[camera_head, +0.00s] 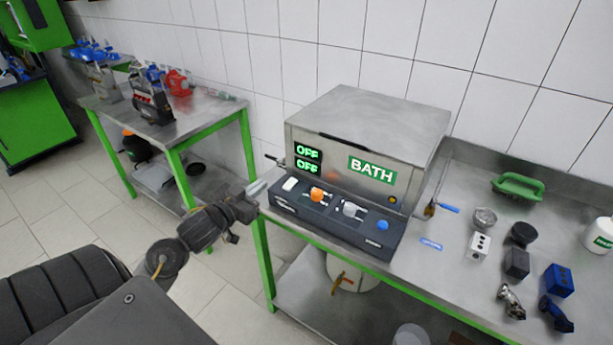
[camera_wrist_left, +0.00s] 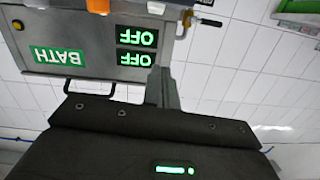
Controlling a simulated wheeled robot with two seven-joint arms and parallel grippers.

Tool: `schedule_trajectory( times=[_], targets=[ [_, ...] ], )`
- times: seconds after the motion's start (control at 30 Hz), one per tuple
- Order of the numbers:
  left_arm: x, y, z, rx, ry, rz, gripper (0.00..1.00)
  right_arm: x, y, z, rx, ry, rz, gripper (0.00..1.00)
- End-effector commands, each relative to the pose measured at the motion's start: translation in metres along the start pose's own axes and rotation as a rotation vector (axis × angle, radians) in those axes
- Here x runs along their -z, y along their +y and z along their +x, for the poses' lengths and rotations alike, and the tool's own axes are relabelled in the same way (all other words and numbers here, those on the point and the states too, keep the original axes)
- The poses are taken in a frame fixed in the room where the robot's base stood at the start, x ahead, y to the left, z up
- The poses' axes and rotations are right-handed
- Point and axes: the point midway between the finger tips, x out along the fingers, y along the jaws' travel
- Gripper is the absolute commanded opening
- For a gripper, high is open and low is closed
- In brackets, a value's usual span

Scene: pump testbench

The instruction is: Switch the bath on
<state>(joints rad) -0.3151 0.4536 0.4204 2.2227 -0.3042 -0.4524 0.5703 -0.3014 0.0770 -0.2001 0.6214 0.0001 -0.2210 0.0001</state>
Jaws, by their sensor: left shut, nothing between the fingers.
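The bath (camera_head: 372,118) is a steel box on the bench with a green BATH label (camera_head: 372,170) and two displays (camera_head: 307,160) that both read OFF. Its dark front panel (camera_head: 333,215) carries a white rocker switch (camera_head: 290,184), an orange knob (camera_head: 317,194), a grey knob (camera_head: 350,209) and a blue button (camera_head: 383,225). My left gripper (camera_head: 258,188) is shut and empty, just left of the panel near the white switch. The left wrist view, upside down, shows its closed fingers (camera_wrist_left: 162,86), the OFF displays (camera_wrist_left: 137,48) and the white switch (camera_wrist_left: 156,7). My right gripper is not visible.
Several small parts, a green-handled item (camera_head: 518,186) and a white jar (camera_head: 599,235) stand on the right of the bench. Another bench (camera_head: 205,118) with pumps stands at left, with open floor between.

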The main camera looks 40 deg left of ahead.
Motion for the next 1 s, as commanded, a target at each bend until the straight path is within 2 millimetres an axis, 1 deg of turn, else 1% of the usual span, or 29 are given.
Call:
schedule_trajectory(
  times=[0.03, 0.1, 0.3, 0.53, 0.63, 0.77, 1.0],
  targets=[
    [0.007, 0.009, -0.001, -0.016, 0.008, -0.025, 0.0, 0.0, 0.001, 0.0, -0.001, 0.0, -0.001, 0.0],
    [0.003, 0.01, 0.001, -0.017, -0.006, -0.063, 0.0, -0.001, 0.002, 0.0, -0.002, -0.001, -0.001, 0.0],
    [0.004, 0.019, 0.009, -0.035, -0.007, -0.091, 0.0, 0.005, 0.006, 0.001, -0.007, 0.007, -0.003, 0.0],
    [0.004, 0.018, 0.01, -0.033, -0.007, -0.09, 0.0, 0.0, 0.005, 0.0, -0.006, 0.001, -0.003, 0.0],
    [0.004, 0.017, 0.015, -0.031, -0.007, -0.09, 0.0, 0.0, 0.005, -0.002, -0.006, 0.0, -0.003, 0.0],
    [0.005, 0.017, 0.032, -0.029, -0.007, -0.092, 0.0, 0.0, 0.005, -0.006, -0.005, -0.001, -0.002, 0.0],
    [0.006, 0.018, 0.082, -0.029, -0.007, -0.092, 0.0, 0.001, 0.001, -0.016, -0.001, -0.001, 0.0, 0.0]
  ],
)
